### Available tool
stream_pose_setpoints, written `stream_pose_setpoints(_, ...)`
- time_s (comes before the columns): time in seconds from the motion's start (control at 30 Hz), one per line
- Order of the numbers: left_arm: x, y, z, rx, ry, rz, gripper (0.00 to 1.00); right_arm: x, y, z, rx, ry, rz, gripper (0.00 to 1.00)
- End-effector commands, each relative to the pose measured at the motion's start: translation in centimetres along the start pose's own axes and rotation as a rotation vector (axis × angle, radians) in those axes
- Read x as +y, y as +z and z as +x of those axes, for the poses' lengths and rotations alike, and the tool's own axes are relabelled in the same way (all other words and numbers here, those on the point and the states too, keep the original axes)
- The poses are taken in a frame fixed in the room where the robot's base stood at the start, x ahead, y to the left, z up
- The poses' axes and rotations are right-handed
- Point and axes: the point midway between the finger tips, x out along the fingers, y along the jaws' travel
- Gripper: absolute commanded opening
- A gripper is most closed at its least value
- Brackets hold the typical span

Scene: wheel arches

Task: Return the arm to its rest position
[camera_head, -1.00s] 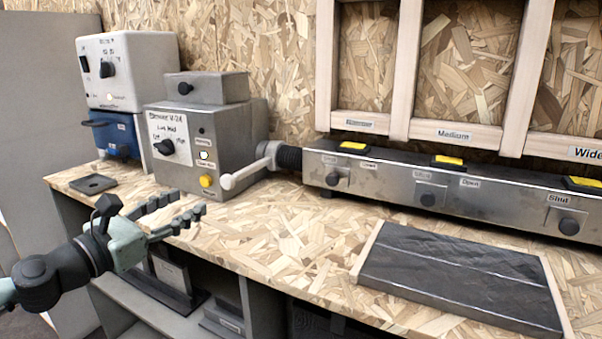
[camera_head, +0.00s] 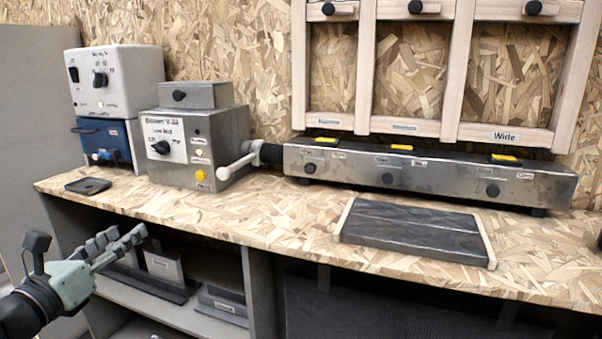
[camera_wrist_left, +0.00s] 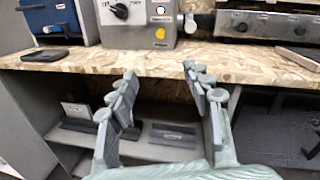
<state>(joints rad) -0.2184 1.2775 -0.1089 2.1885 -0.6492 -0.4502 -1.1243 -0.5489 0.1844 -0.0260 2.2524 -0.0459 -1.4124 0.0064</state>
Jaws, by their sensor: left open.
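My left gripper (camera_head: 126,245) is at the lower left in the head view, in front of the bench's front edge. It is open and empty. In the left wrist view its two fingers (camera_wrist_left: 160,83) stand apart, with the bench edge and the shelf below it behind them. It touches nothing that I can see. Its arm comes in from the lower left corner.
The chipboard bench (camera_head: 265,228) carries a grey control box (camera_head: 215,135) with a white lever (camera_head: 237,166), a white box on a blue one (camera_head: 115,85), a long metal manifold (camera_head: 430,172) and a dark pad (camera_head: 415,230). A shelf (camera_head: 190,315) holding dark parts lies below.

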Motion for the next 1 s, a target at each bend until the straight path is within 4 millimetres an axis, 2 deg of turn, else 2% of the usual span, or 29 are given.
stream_pose_setpoints(0.17,4.5,-4.4,-1.3,-0.020,0.209,-0.431,0.50,0.1,-0.3,0.9,-0.001,0.000,0.001,0.46)
stream_pose_setpoints(0.27,7.2,-8.6,-3.0,-0.040,0.367,-0.726,0.50,0.1,-0.3,1.3,0.001,-0.003,0.001,0.46)
stream_pose_setpoints(0.37,9.4,-14.4,-5.8,-0.071,0.567,-1.060,0.50,0.0,-0.3,1.8,-0.001,-0.006,0.000,0.46)
stream_pose_setpoints(0.4,9.9,-17.1,-7.3,-0.089,0.656,-1.195,0.50,-0.1,-0.2,2.1,-0.002,-0.007,0.000,0.46)
stream_pose_setpoints(0.47,10.1,-21.1,-9.6,-0.118,0.792,-1.387,0.50,-0.2,-0.1,2.5,-0.005,-0.009,-0.001,0.46)
stream_pose_setpoints(0.5,9.9,-23.7,-11.2,-0.139,0.883,-1.507,0.50,-0.2,0.1,2.8,-0.009,-0.011,-0.001,0.46)
stream_pose_setpoints(0.57,9.1,-27.6,-13.6,-0.175,1.023,-1.672,0.50,-0.3,0.3,3.2,-0.013,-0.014,-0.001,0.46)
stream_pose_setpoints(0.6,8.3,-30.0,-15.3,-0.200,1.118,-1.772,0.50,-0.4,0.4,3.4,-0.015,-0.016,-0.001,0.46)
stream_pose_setpoints(0.7,5.4,-35.2,-19.1,-0.265,1.342,-1.983,0.50,-0.7,0.7,4.0,-0.021,-0.021,0.000,0.46)
stream_pose_setpoints(0.83,1.6,-39.6,-22.7,-0.341,1.578,-2.160,0.50,-1.1,0.8,4.6,-0.023,-0.028,0.003,0.46)
stream_pose_setpoints(1.0,-1.3,-42.0,-25.0,-0.398,1.739,-2.253,0.50,-1.3,0.7,5.0,-0.020,-0.033,0.004,0.46)
